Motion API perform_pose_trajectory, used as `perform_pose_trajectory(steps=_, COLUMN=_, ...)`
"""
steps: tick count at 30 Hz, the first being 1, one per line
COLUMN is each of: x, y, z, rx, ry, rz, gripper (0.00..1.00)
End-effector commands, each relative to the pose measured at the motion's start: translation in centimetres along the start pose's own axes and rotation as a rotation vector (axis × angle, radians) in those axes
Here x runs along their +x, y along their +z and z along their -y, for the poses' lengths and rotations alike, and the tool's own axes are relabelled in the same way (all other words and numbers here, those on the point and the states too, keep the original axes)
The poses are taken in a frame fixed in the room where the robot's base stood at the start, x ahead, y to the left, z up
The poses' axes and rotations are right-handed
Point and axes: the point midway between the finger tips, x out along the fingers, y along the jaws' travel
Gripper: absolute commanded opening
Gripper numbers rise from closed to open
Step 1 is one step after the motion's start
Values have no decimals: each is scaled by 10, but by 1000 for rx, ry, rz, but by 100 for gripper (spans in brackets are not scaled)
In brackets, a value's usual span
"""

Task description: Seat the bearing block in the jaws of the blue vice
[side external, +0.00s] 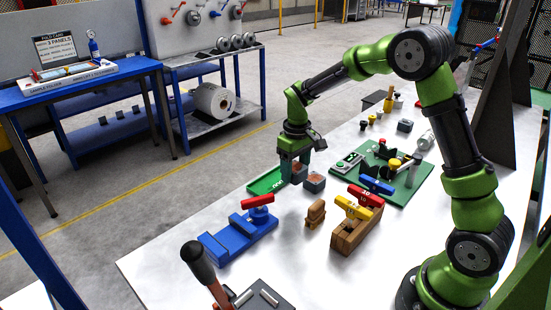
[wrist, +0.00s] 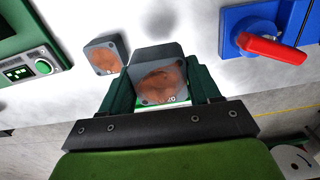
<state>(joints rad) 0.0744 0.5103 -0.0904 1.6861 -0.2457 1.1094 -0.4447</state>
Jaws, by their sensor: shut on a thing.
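My gripper (side external: 291,168) is shut on a grey bearing block (side external: 300,173) near the green tray. In the wrist view the block (wrist: 158,62) sits between the two dark green fingers (wrist: 160,85), with a copper-brown round face towards the camera. The blue vice (side external: 240,236) stands on the white table, in front of and left of my gripper in the side view. It has a red handle (side external: 257,201). Part of the vice (wrist: 255,22) also shows at the upper right of the wrist view. I cannot tell the held block's exact height above the table.
A second, similar grey block (side external: 314,183) is close beside the held one. The green tray (side external: 262,184) lies at the table edge. A wooden piece (side external: 315,213), a wooden vice (side external: 352,232) and a green board (side external: 400,187) with fittings stand to the right.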

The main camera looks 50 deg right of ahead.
Motion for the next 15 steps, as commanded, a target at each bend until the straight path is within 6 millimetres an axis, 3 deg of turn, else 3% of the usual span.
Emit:
perform_pose_trajectory(steps=5, x=-18, y=-1, z=0, rx=0, ry=1, rz=-4, gripper=10)
perform_pose_trajectory(steps=15, x=-20, y=-1, z=0, rx=0, ry=1, rz=-2, gripper=10)
